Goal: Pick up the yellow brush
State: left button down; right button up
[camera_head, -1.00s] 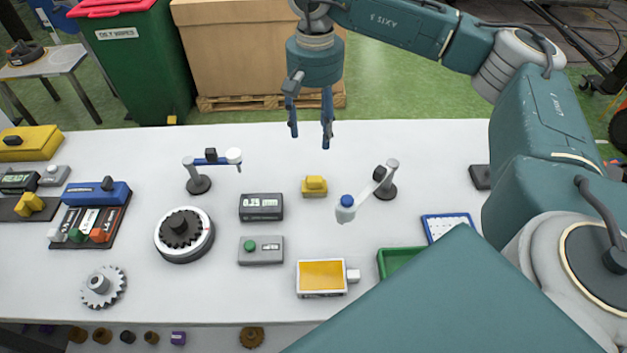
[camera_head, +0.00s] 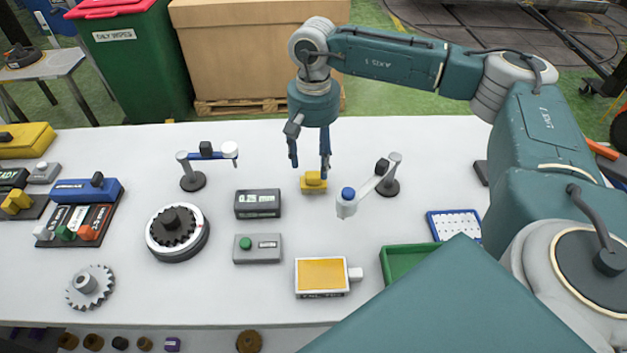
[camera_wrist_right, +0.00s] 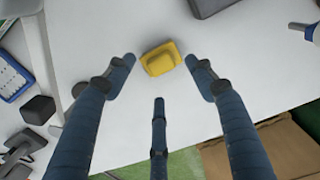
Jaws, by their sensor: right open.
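The yellow brush (camera_head: 313,184) is a small yellow block with a raised grip, lying on the white table. My right gripper (camera_head: 309,170) is open and points down just above and behind it in the head view. In the right wrist view the brush (camera_wrist_right: 160,58) lies just beyond the fingertips, about midway between the two outer fingers of the open gripper (camera_wrist_right: 162,70). The fingers appear apart from the brush. My left gripper is not in view.
A small stand with a blue-capped white part (camera_head: 347,203) is close right of the brush. A dark box (camera_head: 258,204) is to its left, and a yellow-topped device (camera_head: 322,275) is in front. The green tray (camera_head: 408,260) is front right. The table behind is clear.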

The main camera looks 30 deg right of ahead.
aim_at(313, 174)
jog(key=shift+f+p, duration=0.35)
jog(key=shift+f, duration=0.05)
notch_tip(313, 174, down, 4)
jog(key=shift+w+d+r+p, duration=0.1)
jog(key=shift+r+p, duration=0.1)
jog(key=shift+p, duration=0.5)
jog(key=shift+f, duration=0.35)
grip_shut()
